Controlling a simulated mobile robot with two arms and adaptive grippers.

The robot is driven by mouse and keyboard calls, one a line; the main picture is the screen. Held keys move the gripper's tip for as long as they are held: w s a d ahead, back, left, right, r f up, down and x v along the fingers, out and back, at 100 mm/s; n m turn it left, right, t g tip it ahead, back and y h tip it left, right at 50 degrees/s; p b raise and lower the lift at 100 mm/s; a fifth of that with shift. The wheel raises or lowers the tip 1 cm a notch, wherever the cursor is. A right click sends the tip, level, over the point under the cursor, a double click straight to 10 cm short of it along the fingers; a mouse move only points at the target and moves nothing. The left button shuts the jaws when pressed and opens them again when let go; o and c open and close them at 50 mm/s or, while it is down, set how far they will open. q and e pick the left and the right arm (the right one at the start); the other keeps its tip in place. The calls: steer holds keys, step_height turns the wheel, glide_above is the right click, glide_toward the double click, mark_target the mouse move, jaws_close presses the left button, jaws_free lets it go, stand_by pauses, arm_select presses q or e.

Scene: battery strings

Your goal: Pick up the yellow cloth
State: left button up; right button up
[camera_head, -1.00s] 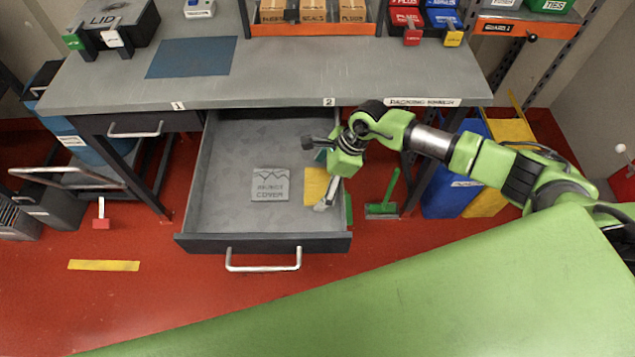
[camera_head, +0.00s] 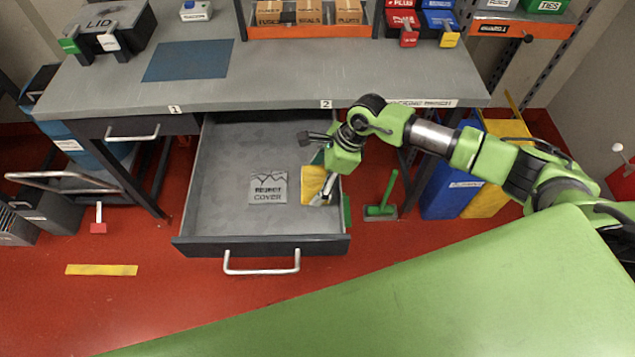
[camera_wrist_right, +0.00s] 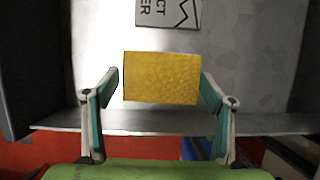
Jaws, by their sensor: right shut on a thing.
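The yellow cloth (camera_head: 312,186) is in the right part of the open drawer (camera_head: 222,205) under the bench. In the right wrist view the cloth (camera_wrist_right: 162,78) is a flat yellow rectangle between the two fingers. My right gripper (camera_head: 325,190) reaches into the drawer from its right side. In the wrist view my right gripper (camera_wrist_right: 161,88) is shut on the cloth, with a fingertip at each side edge. Whether the cloth is clear of the drawer floor I cannot tell. My left gripper is not in view.
A grey cover piece (camera_head: 268,187) lies in the drawer left of the cloth. The drawer's front wall and handle (camera_head: 262,268) stick out over the red floor. The bench top (camera_head: 290,75) is above the drawer's back. A green brush (camera_head: 382,208) stands on the floor to the right.

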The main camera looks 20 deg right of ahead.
steer(key=s+r, duration=0.1)
steer(key=r, duration=0.1)
steer(key=s+a+r+b, duration=0.1)
steer(key=s+r, duration=0.2)
steer(key=r, duration=0.1)
steer(key=shift+s+a+r+b, duration=0.2)
steer(key=shift+a+r+b, duration=0.1)
steer(key=shift+a+b, duration=0.1)
steer(key=s+a+r+b, duration=0.2)
steer(key=s+a+r, duration=0.1)
steer(key=s, duration=0.5)
steer(key=shift+s+a+r, duration=0.25)
steer(key=shift+a+r, duration=0.1)
steer(key=shift+r, duration=0.4)
steer(key=o, duration=0.5)
steer(key=c, duration=0.4)
